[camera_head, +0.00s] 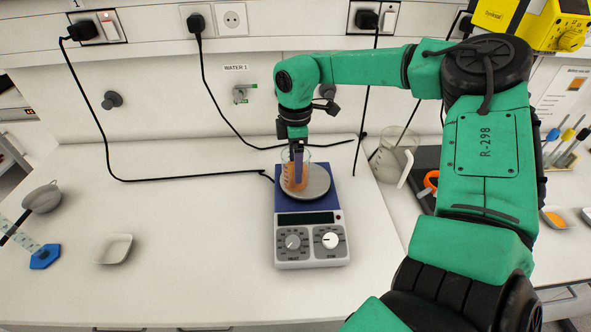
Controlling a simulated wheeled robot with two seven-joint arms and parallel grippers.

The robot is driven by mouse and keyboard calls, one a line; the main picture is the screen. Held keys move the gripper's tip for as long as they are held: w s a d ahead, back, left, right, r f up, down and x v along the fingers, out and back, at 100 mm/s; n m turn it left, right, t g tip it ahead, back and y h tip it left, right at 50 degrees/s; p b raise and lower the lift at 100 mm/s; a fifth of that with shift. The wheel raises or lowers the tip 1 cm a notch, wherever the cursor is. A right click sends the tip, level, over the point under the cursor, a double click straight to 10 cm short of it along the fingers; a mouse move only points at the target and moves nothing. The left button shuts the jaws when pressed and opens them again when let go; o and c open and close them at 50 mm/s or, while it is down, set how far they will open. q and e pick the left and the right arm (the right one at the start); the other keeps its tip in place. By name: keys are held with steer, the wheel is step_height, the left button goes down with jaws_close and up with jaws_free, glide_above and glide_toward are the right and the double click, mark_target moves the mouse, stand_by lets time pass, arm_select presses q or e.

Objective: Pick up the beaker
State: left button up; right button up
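The beaker (288,183), clear glass with orange juice in it, stands upright on the round plate of the blue and grey scale (313,255). My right gripper (298,174) reaches down over the beaker from above, its dark fingers overlapping the rim and the upper part of the glass. The fingers are seen nearly edge-on, so I cannot tell whether they are open or shut on the glass. My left gripper is not in view.
A larger glass vessel (397,158) stands to the right of the scale, near my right arm. A white dish (114,249), a blue hexagonal base (44,257) and a grey bowl (42,197) are at left. Black cables run behind the scale. The counter's left-middle is clear.

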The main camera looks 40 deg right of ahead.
steer(key=shift+c, duration=0.8)
steer(key=shift+r, duration=0.2)
